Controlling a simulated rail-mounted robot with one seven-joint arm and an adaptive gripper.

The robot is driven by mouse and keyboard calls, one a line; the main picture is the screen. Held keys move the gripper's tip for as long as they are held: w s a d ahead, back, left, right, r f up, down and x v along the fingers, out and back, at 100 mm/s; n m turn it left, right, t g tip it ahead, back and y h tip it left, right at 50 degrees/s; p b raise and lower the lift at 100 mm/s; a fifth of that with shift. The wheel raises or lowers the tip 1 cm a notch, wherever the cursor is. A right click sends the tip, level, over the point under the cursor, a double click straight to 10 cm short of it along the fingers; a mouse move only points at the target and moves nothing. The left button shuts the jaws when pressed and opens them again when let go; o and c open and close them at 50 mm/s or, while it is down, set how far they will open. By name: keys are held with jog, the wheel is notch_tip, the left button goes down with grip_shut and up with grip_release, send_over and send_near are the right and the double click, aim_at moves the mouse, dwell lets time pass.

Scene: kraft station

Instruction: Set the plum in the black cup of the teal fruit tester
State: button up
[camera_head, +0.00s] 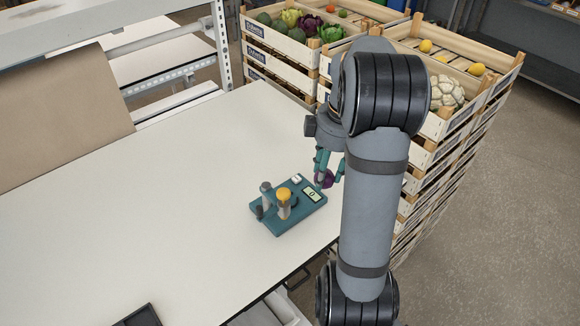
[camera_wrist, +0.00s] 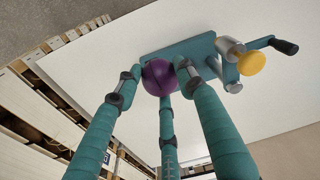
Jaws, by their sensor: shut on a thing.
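The purple plum (camera_head: 327,179) is held between the teal fingers of my gripper (camera_head: 329,171). In the wrist view the plum (camera_wrist: 158,79) sits between the fingertips of the gripper (camera_wrist: 160,78). The teal fruit tester (camera_head: 275,221) lies on the white table, with a small display, a grey post and a yellow-orange knob. The plum is by the tester's display end, to the right of the knob; its height is hard to tell. In the wrist view the tester's teal base (camera_wrist: 195,46) is just beyond the plum. The black cup is not clearly made out.
The white table (camera_head: 150,210) is clear to the left of the tester. Stacked wooden crates of produce (camera_head: 425,150) stand beyond the table's right edge. A brown board (camera_head: 60,115) stands at the back left. A dark object (camera_head: 140,317) lies at the front edge.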

jog(key=shift+w+a+f+n+g+b, duration=0.15)
jog(key=shift+w+a+f+n+b, duration=0.5)
jog(key=shift+a+f+n, duration=0.7)
jog(key=shift+w+a+f+n+g+b, duration=0.1)
jog(key=shift+w+a+f+n+b, duration=0.7)
jog(key=shift+a+f, duration=0.9)
jog(key=shift+w+a+f+n+g+b, duration=0.15)
jog(key=shift+w+a+f+n+b, duration=0.35)
jog(key=shift+a+f+n, duration=1)
jog(key=shift+d+f+m+b, duration=0.2)
jog(key=shift+f+b, duration=0.25)
jog(key=shift+f, duration=0.4)
jog(key=o, duration=1.4)
jog(key=shift+c, duration=0.2)
notch_tip(320, 180, up, 8)
jog(key=p, duration=0.7)
